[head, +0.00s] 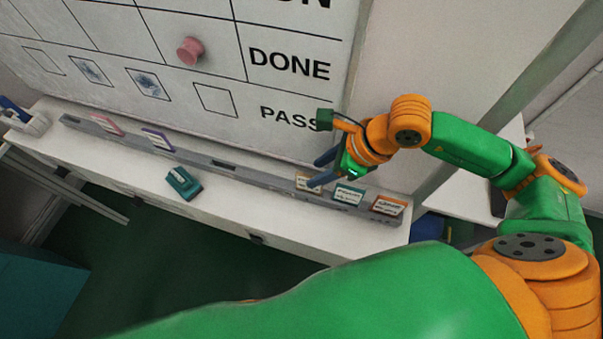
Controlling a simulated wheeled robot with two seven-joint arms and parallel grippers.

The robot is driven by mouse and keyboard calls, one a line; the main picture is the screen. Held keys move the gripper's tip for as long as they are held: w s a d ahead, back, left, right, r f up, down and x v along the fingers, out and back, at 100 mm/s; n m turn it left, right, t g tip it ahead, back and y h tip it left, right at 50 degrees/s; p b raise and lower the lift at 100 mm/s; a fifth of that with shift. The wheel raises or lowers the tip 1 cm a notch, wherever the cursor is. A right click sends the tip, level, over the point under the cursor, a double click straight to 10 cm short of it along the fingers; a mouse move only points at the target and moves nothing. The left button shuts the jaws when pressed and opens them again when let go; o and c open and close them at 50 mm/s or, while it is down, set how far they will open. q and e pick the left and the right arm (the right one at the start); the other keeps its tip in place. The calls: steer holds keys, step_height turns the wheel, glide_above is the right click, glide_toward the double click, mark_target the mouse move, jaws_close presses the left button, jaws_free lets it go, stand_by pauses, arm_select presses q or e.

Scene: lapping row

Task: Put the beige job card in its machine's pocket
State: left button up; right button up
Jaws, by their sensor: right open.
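The beige job card (306,183) stands in the grey slotted rail (230,168) on the white ledge, right of the rail's middle. My right gripper (323,170) is open at this card, with its dark fingers close to the card's upper right edge. I cannot tell whether the fingers touch the card or pass either side of it. A teal card (349,195) and an orange-brown card (389,206) stand to its right in the same rail. I cannot make out the machine's pocket in this view. My left gripper is out of view.
Pink (106,125) and purple (158,140) cards stand in the rail's left part. A teal block-like object (183,183) lies on the ledge (100,160) before the rail. Behind rises a whiteboard (290,95) with a pink magnet (190,50). The rail's middle stretch is free of cards.

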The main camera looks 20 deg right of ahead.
mark_target(309, 178)
steer(key=shift+s+a+f, duration=0.1)
steer(key=shift+s+f, duration=0.1)
steer(key=shift+f, duration=0.1)
steer(key=p+x, duration=0.2)
steer(key=x, duration=0.1)
steer(key=shift+a+r, duration=0.1)
steer(key=shift+a, duration=0.25)
steer(key=x, duration=0.3)
steer(key=shift+w+f, duration=0.2)
steer(key=shift+w, duration=0.05)
steer(key=shift+s, duration=0.1)
steer(key=shift+c, duration=0.6)
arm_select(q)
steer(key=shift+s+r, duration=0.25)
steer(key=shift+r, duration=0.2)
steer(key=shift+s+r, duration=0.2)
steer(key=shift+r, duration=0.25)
arm_select(e)
jaws_close()
